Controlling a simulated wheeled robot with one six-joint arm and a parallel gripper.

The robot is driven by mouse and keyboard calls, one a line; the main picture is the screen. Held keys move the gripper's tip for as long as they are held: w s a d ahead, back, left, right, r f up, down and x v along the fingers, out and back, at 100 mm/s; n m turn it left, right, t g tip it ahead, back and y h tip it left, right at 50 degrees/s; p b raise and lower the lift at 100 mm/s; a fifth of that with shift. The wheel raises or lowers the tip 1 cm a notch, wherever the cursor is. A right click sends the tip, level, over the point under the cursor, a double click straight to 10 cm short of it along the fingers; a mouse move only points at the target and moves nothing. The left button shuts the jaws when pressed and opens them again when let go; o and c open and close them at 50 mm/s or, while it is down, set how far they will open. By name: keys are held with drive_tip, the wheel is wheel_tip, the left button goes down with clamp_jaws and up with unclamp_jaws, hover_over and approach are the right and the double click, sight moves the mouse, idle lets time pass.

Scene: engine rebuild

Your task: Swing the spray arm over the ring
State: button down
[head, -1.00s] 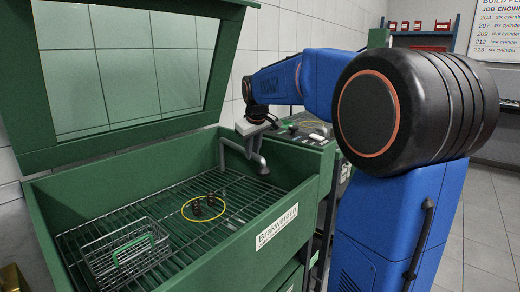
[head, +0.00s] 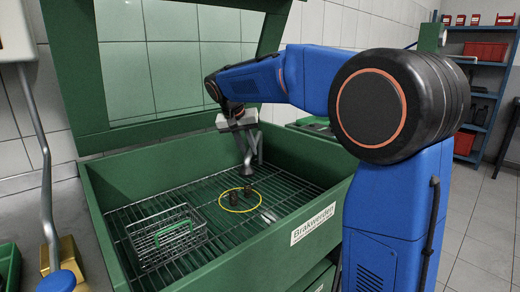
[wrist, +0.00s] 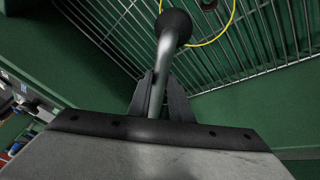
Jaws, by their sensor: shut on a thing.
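The spray arm (head: 246,155) is a grey bent pipe at the back of the green parts washer. It ends in a dark round nozzle (wrist: 174,26). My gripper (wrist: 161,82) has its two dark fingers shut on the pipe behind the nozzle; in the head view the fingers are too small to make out. The yellow ring (head: 232,210) lies on the wire grate, with small dark parts (head: 235,198) inside it. In the wrist view the nozzle overlaps the ring's edge (wrist: 231,22). In the head view the pipe stands behind the ring.
A wire basket (head: 170,237) with a green handle sits on the grate, left of the ring. The washer's raised lid (head: 75,95) with its glass stands behind my arm. The front wall (head: 290,245) bounds the tank.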

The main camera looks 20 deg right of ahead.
drive_tip(key=shift+w+a+m, duration=0.7)
drive_tip(key=shift+w+a, duration=0.05)
drive_tip(key=shift+a, duration=0.25)
drive_tip(key=c, duration=1.6)
unclamp_jaws()
drive_tip(key=shift+a, duration=0.15)
drive_tip(key=v, duration=1.7)
drive_tip(key=shift+w+a+r, duration=0.15)
drive_tip(key=shift+w+a, duration=0.1)
